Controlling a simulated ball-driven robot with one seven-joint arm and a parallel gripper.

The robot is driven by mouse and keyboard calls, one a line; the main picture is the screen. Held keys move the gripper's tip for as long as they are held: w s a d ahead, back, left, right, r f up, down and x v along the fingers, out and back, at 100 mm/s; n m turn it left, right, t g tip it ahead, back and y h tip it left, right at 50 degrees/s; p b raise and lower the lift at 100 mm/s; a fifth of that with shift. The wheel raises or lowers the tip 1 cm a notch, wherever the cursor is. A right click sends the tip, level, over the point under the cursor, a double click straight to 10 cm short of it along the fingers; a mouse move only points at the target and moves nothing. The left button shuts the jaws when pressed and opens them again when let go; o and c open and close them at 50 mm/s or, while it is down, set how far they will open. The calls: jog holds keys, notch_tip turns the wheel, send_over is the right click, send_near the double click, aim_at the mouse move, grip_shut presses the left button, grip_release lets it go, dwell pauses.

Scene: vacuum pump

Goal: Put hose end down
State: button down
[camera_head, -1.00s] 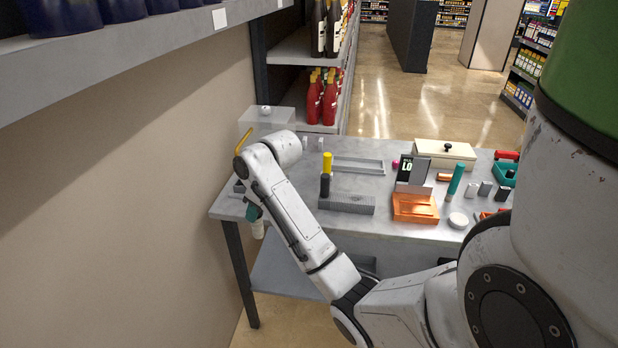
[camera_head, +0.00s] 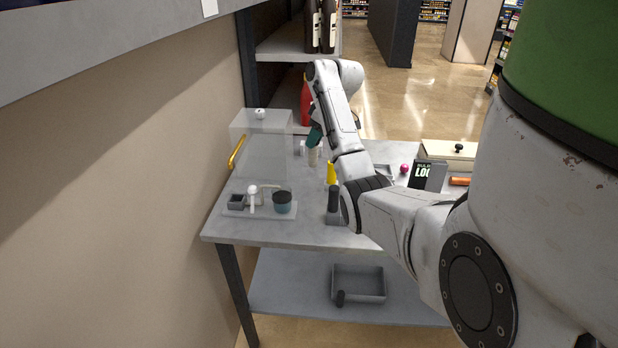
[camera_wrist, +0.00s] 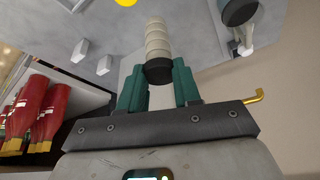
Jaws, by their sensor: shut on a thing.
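My gripper (camera_wrist: 158,88), with teal fingers, is shut on the hose end (camera_wrist: 157,45), a beige ribbed piece with a dark collar. In the head view my gripper (camera_head: 315,136) is over the back of the table, right of the clear box, with the pale hose end (camera_head: 312,156) below its fingers. I cannot tell whether the hose end touches the tabletop. Small white pegs (camera_head: 299,148) stand close by on its left; they also show in the wrist view (camera_wrist: 80,50). The rest of the hose is not visible.
A clear box (camera_head: 262,145) with a yellow handle (camera_head: 236,152) stands at the back left. A yellow-topped tool (camera_head: 331,173) stands near my arm. Red bottles (camera_head: 306,103) are on the shelf behind.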

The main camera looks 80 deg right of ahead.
aim_at(317, 158)
notch_tip(317, 158, down, 9)
jog(key=shift+p, duration=0.55)
jog(key=shift+f, duration=0.1)
jog(key=c, duration=0.8)
grip_release()
jog(key=b+v, duration=0.1)
jog(key=v, duration=1.1)
